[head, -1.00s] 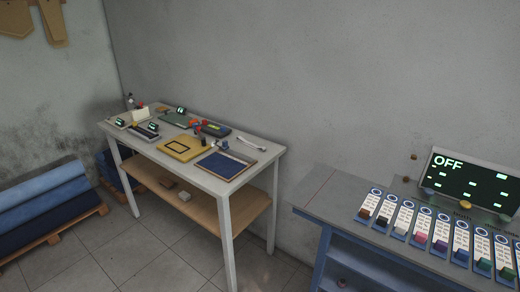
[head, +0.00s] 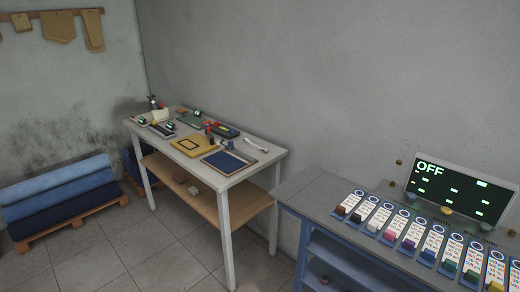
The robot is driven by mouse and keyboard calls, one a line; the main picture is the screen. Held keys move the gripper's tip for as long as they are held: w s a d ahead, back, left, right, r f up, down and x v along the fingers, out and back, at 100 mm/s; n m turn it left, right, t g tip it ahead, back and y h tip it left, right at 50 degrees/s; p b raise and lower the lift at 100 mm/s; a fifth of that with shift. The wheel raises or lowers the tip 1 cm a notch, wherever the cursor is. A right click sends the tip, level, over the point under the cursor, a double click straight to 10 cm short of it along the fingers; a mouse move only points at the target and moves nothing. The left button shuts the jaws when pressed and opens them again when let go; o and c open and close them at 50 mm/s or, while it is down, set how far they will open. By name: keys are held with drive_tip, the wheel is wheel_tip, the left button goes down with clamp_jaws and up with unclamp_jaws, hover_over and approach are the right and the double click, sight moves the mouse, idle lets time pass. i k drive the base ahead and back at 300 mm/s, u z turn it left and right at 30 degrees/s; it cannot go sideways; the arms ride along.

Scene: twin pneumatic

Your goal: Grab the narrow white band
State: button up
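A narrow, pale white strip (head: 257,145) lies near the back right edge of the white table (head: 272,158). It is small in the head view, and I cannot tell for certain that it is the band. It lies apart from the blue panel in front of it. My gripper is not in view.
The table also holds a blue panel (head: 228,162), a yellow board (head: 190,147) and several small devices, with a wooden shelf (head: 230,206) below. A grey bench (head: 305,190) with labelled coloured blocks and an OFF display (head: 460,188) stands at right. Fabric rolls (head: 60,190) lie at left. Tiled floor between is clear.

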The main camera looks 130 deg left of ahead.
sight(248, 142)
drive_tip(key=u, duration=0.2)
drive_tip(key=k, duration=0.2)
drive_tip(key=u, duration=3.15)
drive_tip(key=k, duration=0.25)
drive_tip(key=u, duration=1.5)
